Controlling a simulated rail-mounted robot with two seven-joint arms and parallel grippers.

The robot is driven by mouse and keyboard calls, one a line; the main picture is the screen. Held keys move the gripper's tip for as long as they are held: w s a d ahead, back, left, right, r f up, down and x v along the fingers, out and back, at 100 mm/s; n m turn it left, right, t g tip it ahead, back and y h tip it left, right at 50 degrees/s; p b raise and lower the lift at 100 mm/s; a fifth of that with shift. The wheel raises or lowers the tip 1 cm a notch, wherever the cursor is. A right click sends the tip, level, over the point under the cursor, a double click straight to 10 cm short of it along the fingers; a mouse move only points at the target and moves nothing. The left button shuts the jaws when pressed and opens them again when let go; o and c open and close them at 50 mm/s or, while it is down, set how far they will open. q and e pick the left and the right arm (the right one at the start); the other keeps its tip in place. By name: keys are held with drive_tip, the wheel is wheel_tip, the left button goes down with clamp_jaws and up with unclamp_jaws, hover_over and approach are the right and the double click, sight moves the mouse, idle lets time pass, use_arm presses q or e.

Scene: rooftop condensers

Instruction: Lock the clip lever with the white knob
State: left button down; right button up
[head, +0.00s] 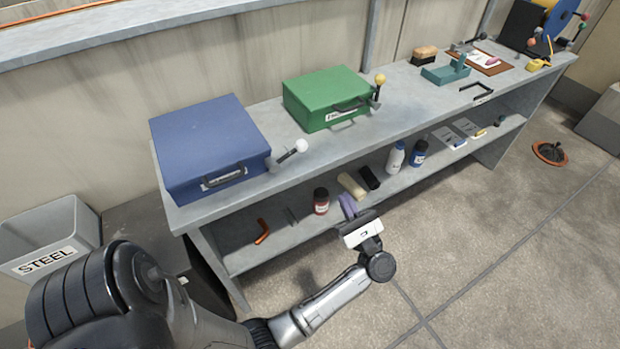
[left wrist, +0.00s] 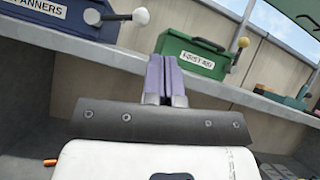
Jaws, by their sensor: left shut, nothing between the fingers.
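The white knob (head: 301,146) is on the end of a short metal clip lever (head: 288,155) at the right front side of the blue box (head: 205,140). The lever slants out to the right, away from the box. In the left wrist view the white knob (left wrist: 141,16) and its lever (left wrist: 115,17) are at the top left, beside the box labelled "...ANNERS" (left wrist: 45,10). My left gripper (head: 348,204) has purple fingers, pressed together and empty. It is in front of the shelf, lower and right of the knob, not touching it. The fingers also show in the left wrist view (left wrist: 162,78). My right gripper is out of view.
A green box (head: 325,98) with a yellow-knobbed lever (head: 380,80) stands to the right on the same bench (head: 400,110). Bottles and small items lie on the lower shelf. A "STEEL" bin (head: 50,235) stands at left. The floor in front is open.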

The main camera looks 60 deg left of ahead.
use_arm(q)
drive_tip(key=f+n+g, duration=0.1)
drive_tip(key=f+n+g+h+b, duration=0.1)
drive_tip(key=g, duration=0.1)
drive_tip(key=shift+s+f+n, duration=0.35)
drive_tip(key=shift+s+n, duration=0.05)
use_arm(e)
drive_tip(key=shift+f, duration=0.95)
use_arm(q)
drive_tip(key=shift+a, duration=0.1)
drive_tip(key=b+x, duration=0.1)
drive_tip(key=x, duration=1.3)
drive_tip(key=shift+f+b, duration=0.1)
drive_tip(key=shift+b, duration=0.2)
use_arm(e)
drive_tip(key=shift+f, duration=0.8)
